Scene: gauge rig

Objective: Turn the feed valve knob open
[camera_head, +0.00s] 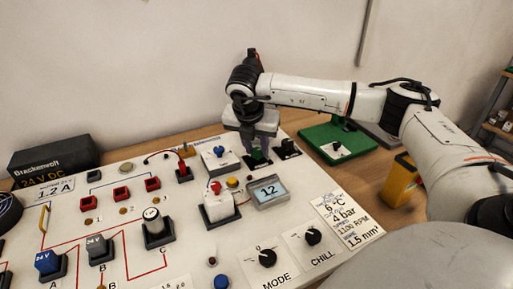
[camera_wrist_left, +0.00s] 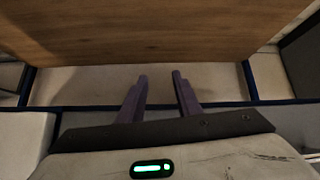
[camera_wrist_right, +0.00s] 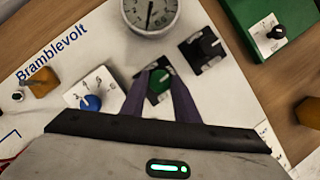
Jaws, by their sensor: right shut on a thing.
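A green knob (camera_head: 257,155) on a dark square base stands at the far right part of the white panel (camera_head: 190,262). My right gripper (camera_head: 252,132) reaches down over it from above. In the right wrist view the purple fingers (camera_wrist_right: 157,80) are shut on the green knob (camera_wrist_right: 157,86), one on each side. I cannot read a label by it, so the pictures do not confirm that it is the feed valve. My left gripper (camera_wrist_left: 160,80) is out of the head view; in its wrist view its fingers are apart and empty, below a wooden table edge (camera_wrist_left: 150,35).
A black knob (camera_wrist_right: 205,48) sits close beside the green one, a blue knob (camera_wrist_right: 91,102) is on the other side, and a round gauge (camera_wrist_right: 150,13) is near. A green box (camera_head: 325,138) stands right of the panel. A yellow-orange object (camera_head: 400,180) is under my right arm.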

